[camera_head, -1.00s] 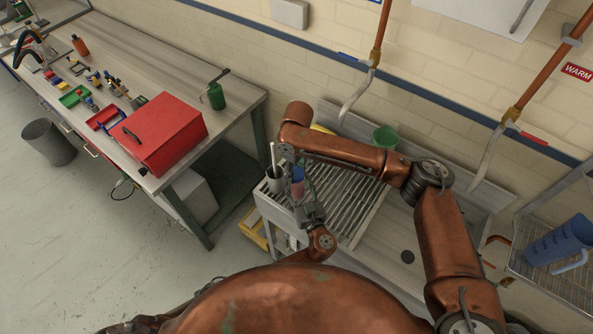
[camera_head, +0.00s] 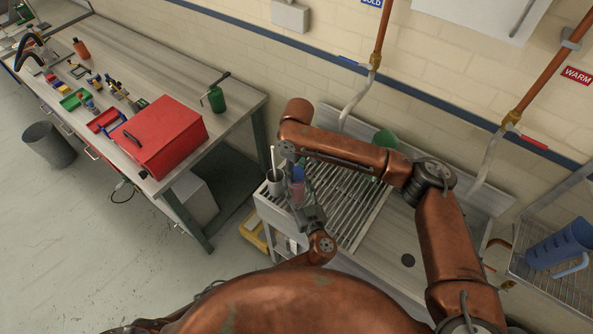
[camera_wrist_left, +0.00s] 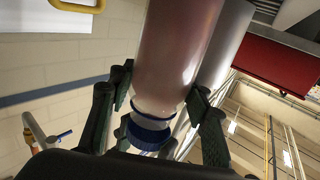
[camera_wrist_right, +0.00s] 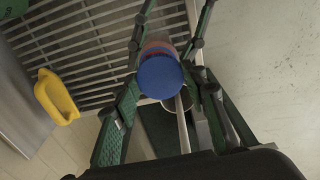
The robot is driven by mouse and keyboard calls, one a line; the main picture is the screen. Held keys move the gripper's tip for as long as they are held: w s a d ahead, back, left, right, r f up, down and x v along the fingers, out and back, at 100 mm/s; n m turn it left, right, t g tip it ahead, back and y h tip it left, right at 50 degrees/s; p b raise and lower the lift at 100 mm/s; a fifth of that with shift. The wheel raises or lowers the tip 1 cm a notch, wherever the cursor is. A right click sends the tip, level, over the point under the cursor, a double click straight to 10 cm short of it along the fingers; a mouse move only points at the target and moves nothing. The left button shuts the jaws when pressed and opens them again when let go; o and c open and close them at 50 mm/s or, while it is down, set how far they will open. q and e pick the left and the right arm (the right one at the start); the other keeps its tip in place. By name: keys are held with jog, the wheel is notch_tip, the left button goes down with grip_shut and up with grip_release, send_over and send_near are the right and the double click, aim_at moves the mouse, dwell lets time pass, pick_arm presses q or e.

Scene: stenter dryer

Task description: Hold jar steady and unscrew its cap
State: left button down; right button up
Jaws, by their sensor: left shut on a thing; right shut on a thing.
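The jar (camera_head: 298,189) has a pinkish body and a blue cap (camera_head: 298,173), and stands upright at the left end of the sink's drainboard. My left gripper (camera_head: 310,212) is shut on the jar body from the near side. My right gripper (camera_head: 292,163) reaches down from above and is shut on the cap. The right wrist view looks down on the round cap (camera_wrist_right: 160,77) between the fingers; the jar is mostly hidden under it.
A cup with a white stick (camera_head: 275,181) stands close left of the jar. The slatted drainboard (camera_head: 345,205) and a green container (camera_head: 385,140) lie to the right. A workbench with a red toolbox (camera_head: 165,135) is at left, and a rack with a blue jug (camera_head: 560,243) at far right.

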aim_at(296, 173)
jog(key=shift+s+r, duration=0.1)
jog(key=shift+r, duration=1.8)
pick_arm(q)
jog(key=c, duration=1)
grip_release()
jog(key=shift+o, duration=0.2)
